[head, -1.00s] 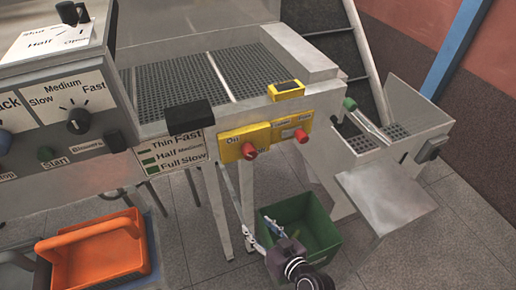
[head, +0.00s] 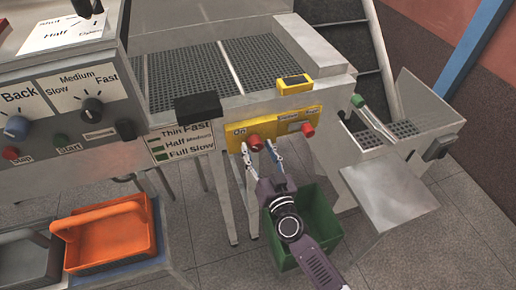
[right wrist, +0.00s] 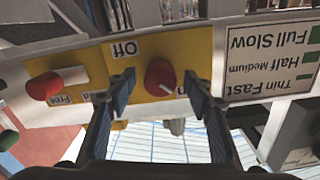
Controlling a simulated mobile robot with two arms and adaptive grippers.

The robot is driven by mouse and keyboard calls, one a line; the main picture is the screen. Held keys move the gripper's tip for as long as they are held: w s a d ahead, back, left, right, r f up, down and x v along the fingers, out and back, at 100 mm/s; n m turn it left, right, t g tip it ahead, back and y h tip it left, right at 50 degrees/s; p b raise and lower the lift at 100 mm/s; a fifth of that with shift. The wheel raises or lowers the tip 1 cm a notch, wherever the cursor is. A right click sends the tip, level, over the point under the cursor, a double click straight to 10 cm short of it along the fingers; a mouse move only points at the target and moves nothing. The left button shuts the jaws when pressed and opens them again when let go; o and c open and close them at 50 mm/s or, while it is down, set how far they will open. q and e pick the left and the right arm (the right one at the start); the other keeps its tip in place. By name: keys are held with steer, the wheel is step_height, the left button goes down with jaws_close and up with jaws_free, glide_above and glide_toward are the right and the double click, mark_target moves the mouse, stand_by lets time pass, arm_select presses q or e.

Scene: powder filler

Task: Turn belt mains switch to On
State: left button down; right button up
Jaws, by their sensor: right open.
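The belt mains switch is a red round knob (head: 255,142) on a yellow panel (head: 285,122) at the front of the machine. An "On" label lies to its left in the head view. In the right wrist view, which is upside down, the red knob (right wrist: 160,76) has a light mark at its lower right. The "Off" label is at its upper left; a finger partly hides the label at its right. My right gripper (head: 260,153) is open, with its fingertips on either side of the knob; I cannot tell whether they touch it. My left gripper is out of view.
A second red knob (head: 307,129) sits to the right on the yellow panel. A speed label plate (head: 182,141) is to the left. A green bin (head: 325,225) stands below, behind my right arm. An orange basket (head: 108,240) sits at the lower left.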

steer(key=shift+w+a, duration=0.1)
steer(key=shift+w, duration=0.05)
steer(key=shift+c, duration=0.3)
steer(key=c, duration=1.1)
